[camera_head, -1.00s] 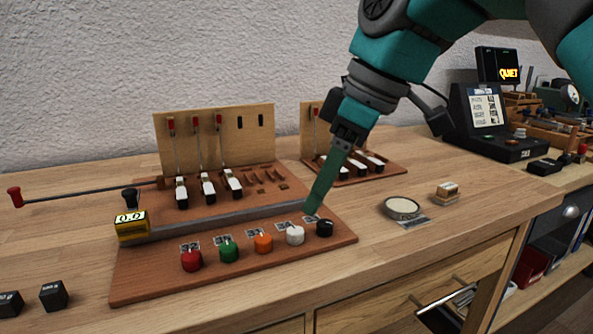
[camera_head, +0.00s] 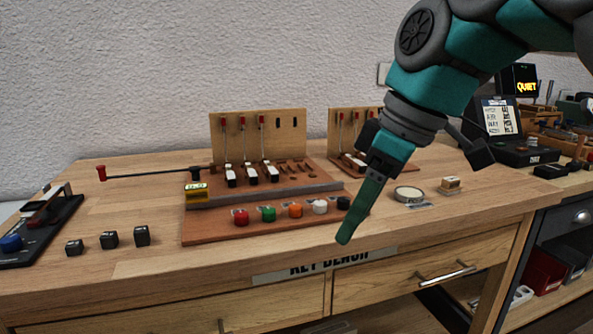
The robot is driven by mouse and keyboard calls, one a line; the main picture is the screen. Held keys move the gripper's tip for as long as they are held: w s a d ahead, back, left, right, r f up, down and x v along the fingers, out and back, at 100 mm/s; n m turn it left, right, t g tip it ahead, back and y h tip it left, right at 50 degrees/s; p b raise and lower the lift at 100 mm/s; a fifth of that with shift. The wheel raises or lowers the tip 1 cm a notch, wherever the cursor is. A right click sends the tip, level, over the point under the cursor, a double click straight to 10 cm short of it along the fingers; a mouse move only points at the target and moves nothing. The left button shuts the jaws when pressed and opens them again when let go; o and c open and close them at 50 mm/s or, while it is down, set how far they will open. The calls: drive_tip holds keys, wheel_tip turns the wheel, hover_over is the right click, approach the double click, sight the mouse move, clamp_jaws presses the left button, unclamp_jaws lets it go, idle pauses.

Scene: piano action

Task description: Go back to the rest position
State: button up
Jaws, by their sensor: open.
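My gripper (camera_head: 345,238) is at the end of my teal arm, with its green fingers pointing down and to the left. It hangs in front of the piano action board, near the bench's front edge, and holds nothing that I can see. The gap between the fingers is not clear from this side. The piano action board (camera_head: 200,232) carries a row of knobs: red (camera_head: 241,217), green (camera_head: 268,214), orange (camera_head: 295,211), white (camera_head: 320,207) and black (camera_head: 343,203). Behind them are white-topped keys and red-tipped hammers before a wooden back panel (camera_head: 285,132).
A second action board (camera_head: 335,160) stands behind my arm, partly hidden. Several black cubes (camera_head: 109,240) and a black device (camera_head: 45,225) are at left. A QUIET sign (camera_head: 520,80) stands at back right.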

drive_tip(key=s+d+f+m+g+h, duration=0.1)
drive_tip(key=s+f+m, duration=0.3)
drive_tip(key=f, duration=0.6)
drive_tip(key=s+d+f+m+g+h, duration=0.1)
drive_tip(key=s+d+f+m, duration=0.2)
drive_tip(key=s+f, duration=0.4)
drive_tip(key=s+d+f+m+g+h, duration=0.1)
drive_tip(key=s+d+f+m, duration=0.2)
drive_tip(key=f, duration=1.1)
drive_tip(key=s+m, duration=0.2)
drive_tip(key=s, duration=0.1)
drive_tip(key=shift+s+f+g+h, duration=0.2)
drive_tip(key=shift+s+g+h, duration=0.1)
drive_tip(key=shift+h, duration=0.1)
drive_tip(key=shift+c, duration=0.4)
